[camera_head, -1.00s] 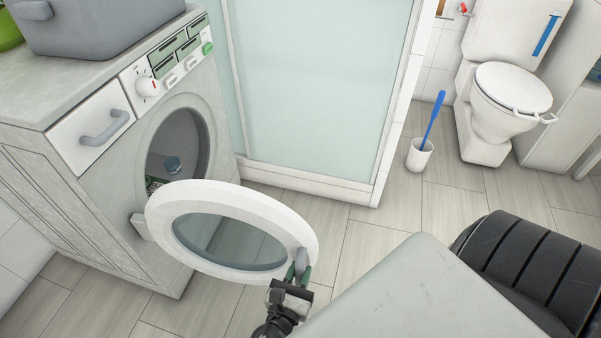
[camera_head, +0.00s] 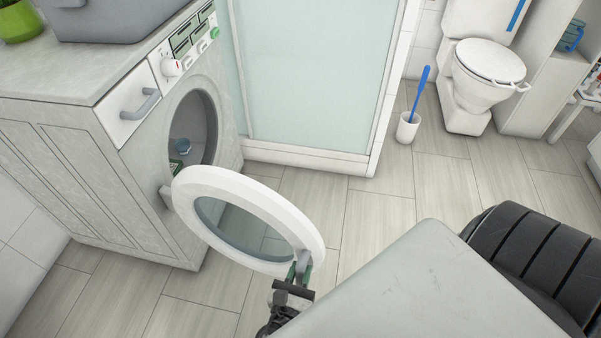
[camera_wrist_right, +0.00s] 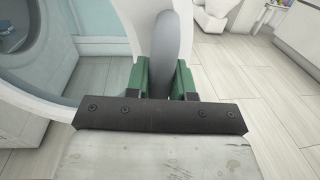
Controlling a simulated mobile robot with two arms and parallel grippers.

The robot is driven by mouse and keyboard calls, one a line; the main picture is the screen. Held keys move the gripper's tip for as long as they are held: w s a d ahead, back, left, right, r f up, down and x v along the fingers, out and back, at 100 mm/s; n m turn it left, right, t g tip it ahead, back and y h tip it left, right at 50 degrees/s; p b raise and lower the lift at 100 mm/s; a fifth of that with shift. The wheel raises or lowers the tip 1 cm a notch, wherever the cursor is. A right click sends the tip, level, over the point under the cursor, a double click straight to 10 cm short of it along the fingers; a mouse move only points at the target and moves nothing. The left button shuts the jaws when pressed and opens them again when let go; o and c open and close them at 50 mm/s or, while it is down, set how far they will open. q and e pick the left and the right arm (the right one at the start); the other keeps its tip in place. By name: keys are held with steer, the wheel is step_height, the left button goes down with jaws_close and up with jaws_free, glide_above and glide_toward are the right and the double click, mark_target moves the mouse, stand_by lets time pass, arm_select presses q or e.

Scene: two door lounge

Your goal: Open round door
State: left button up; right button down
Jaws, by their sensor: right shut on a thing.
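The round door (camera_head: 182,192) of the washing machine (camera_head: 110,120) is white-rimmed with a glass middle. In the head view it stands wide open, swung out from the machine on its left-side hinge. My right gripper (camera_head: 300,270) is at the door's right rim, shut on the grey door handle (camera_head: 305,260). In the right wrist view the grey handle (camera_wrist_right: 171,50) sits between the green fingers of the gripper (camera_wrist_right: 168,75). The drum opening (camera_head: 196,135) is exposed, with a blue item and something green inside. My left gripper is not in view.
A glass shower cabin (camera_head: 310,80) stands behind the door. A toilet (camera_head: 480,75) and a blue toilet brush in a white holder (camera_head: 408,128) are at the back right. A grey basket (camera_head: 110,12) sits on the machine. Tiled floor (camera_head: 385,190) is free in the middle.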

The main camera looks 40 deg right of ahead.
steer(key=shift+s+f, duration=0.1)
steer(key=c, duration=1)
jaws_free()
